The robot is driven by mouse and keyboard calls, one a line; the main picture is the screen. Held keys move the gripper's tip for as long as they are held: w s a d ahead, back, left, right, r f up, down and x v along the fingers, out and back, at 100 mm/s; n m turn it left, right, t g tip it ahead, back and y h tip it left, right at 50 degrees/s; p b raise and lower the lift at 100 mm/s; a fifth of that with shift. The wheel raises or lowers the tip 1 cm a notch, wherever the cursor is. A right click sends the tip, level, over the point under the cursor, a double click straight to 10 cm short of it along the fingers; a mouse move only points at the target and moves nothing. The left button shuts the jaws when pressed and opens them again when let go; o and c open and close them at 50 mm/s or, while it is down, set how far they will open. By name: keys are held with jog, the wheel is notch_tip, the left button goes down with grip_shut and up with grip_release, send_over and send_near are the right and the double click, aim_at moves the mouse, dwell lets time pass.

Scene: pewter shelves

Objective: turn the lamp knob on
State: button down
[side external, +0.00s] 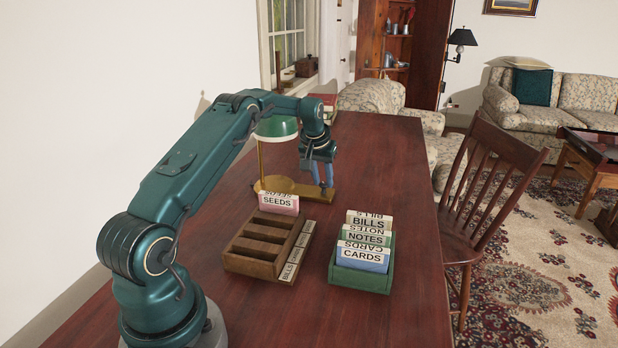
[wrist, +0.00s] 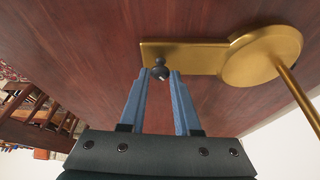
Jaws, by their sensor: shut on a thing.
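The lamp (side external: 277,129) has a green shade, a brass stem and a brass base, and stands on the desk towards the back. In the wrist view its base (wrist: 262,57) is round with a flat plate reaching to the left. A small dark knob (wrist: 160,70) sits on that plate. My gripper (wrist: 160,74) has its two blue fingers on either side of the knob, shut on it. In the side external view my gripper (side external: 322,188) points down at the right part of the lamp's base, and the fingers hide the knob there.
A wooden divided tray (side external: 255,265) with a SEEDS card (side external: 279,203) stands in front of the lamp. A green box (side external: 362,278) of labelled cards stands to its right. A wooden chair (side external: 490,175) is beyond the desk's right edge.

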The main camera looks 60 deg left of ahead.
jog(key=shift+s+a+m+t+h, duration=0.1)
jog(key=shift+m+t+h, duration=0.2)
jog(key=shift+m, duration=0.75)
jog(key=shift+w+a+m+t+h, duration=0.1)
jog(key=shift+m+h, duration=0.35)
jog(key=shift+m, duration=0.55)
jog(key=shift+s+a+m+t+h, duration=0.1)
jog(key=shift+m+t+h, duration=0.2)
jog(key=shift+m, duration=0.75)
jog(key=c, duration=0.6)
grip_release()
jog(key=shift+r, duration=0.1)
jog(key=shift+v, duration=2.5)
